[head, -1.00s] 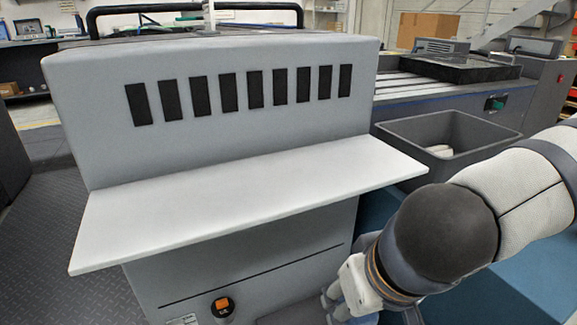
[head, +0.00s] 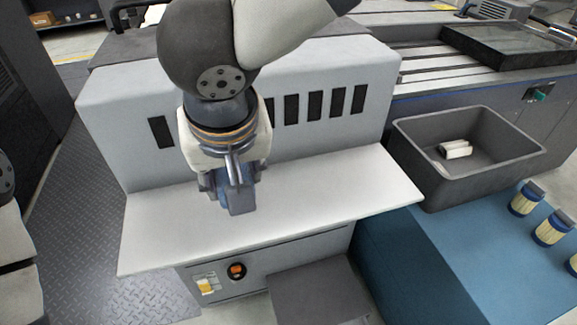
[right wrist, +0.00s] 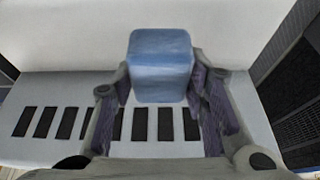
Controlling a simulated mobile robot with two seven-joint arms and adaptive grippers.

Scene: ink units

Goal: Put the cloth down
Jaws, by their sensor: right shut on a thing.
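The cloth (right wrist: 160,65) is a blue, block-shaped bundle. My right gripper (right wrist: 160,88) is shut on it, one finger on each side. In the head view the right gripper (head: 231,186) points down over the white shelf (head: 330,200) and the cloth (head: 239,204) shows at its fingertips. The cloth is over the left-middle part of the shelf; I cannot tell whether it touches the surface. My left gripper is out of view.
The shelf is bare otherwise, with a grey slotted panel (head: 350,75) behind it. At right a grey bin (head: 420,170) holds a small whitish thing (head: 455,149). Several blue-lidded jars (head: 525,198) stand on a blue surface (head: 440,260).

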